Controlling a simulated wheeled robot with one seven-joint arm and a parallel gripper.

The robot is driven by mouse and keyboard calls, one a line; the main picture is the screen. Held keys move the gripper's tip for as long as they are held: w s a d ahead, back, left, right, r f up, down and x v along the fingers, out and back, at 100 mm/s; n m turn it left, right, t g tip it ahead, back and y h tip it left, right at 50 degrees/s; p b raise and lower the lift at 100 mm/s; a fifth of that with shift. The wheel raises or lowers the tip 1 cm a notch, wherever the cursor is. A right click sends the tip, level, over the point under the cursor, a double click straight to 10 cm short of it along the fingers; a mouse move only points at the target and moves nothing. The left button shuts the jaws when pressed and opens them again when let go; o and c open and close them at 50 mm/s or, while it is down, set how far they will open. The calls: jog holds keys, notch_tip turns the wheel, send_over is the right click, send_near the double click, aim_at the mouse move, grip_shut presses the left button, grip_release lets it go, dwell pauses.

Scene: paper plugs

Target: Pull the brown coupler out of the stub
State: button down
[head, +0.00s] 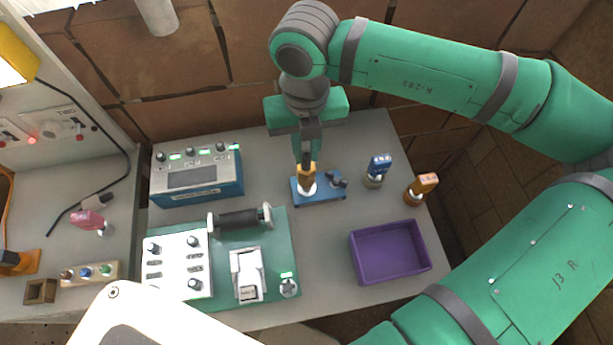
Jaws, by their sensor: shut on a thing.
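The brown coupler (307,174) is upright under my gripper (307,164), which points straight down with its fingers shut on the coupler's upper part. Below the coupler is a pale stub (309,190) on a blue base block (325,199). The coupler's lower end meets the stub or sits just over it; how deep it is seated I cannot tell. The fingers partly hide the coupler's top.
A dark fitting (337,180) sits on the same block. To the right stand a blue plug (379,163) and an orange plug (425,183). A purple tray (364,272) is in front of them. A blue instrument box (203,190) stands to the left.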

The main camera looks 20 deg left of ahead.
jog(key=shift+r, duration=0.1)
jog(key=shift+r, duration=1.45)
